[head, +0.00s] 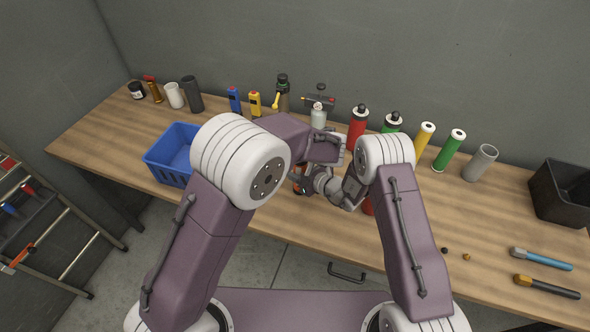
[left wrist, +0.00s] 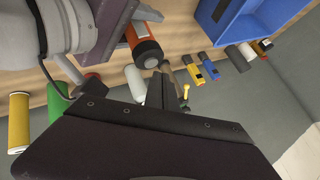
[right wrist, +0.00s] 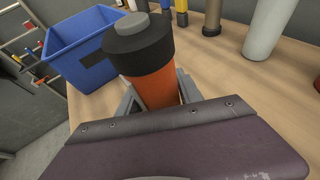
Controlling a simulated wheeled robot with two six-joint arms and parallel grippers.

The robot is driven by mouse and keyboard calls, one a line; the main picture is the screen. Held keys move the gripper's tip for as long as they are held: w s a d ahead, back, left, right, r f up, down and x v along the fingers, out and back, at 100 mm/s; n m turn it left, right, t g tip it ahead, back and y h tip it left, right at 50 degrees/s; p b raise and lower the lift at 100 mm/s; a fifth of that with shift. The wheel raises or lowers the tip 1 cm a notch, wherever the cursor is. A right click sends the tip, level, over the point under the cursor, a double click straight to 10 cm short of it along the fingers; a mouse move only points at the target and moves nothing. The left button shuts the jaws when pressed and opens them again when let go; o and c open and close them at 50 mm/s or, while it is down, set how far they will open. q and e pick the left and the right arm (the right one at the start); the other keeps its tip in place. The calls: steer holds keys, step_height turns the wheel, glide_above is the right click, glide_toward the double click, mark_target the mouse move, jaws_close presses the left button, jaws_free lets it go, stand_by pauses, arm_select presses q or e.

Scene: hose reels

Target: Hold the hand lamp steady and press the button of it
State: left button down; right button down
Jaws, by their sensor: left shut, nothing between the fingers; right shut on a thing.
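The hand lamp has an orange body and a dark head with a round grey button on top. In the right wrist view the lamp (right wrist: 150,75) stands between the fingers of my right gripper (right wrist: 158,98), which is shut on its body. The button (right wrist: 132,22) shows bare there. In the left wrist view the lamp (left wrist: 146,48) is just beyond the tips of my left gripper (left wrist: 162,75), which is shut and empty. The tips look close to the button; I cannot tell the exact gap. In the head view my arms mostly hide the lamp (head: 297,183).
A blue crate (head: 168,160) stands on the wooden bench to the left. Bottles and tubes line the back, including a red one (head: 357,125) and a green one (head: 449,150). A black bin (head: 560,195) is at the right. The bench's right front holds two tools (head: 541,258).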

stand_by(0.5)
arm_select(q)
steer(key=shift+f, duration=0.55)
stand_by(0.4)
steer(key=shift+r, duration=0.6)
step_height(320, 180, up, 6)
steer(key=shift+f, duration=0.1)
stand_by(0.3)
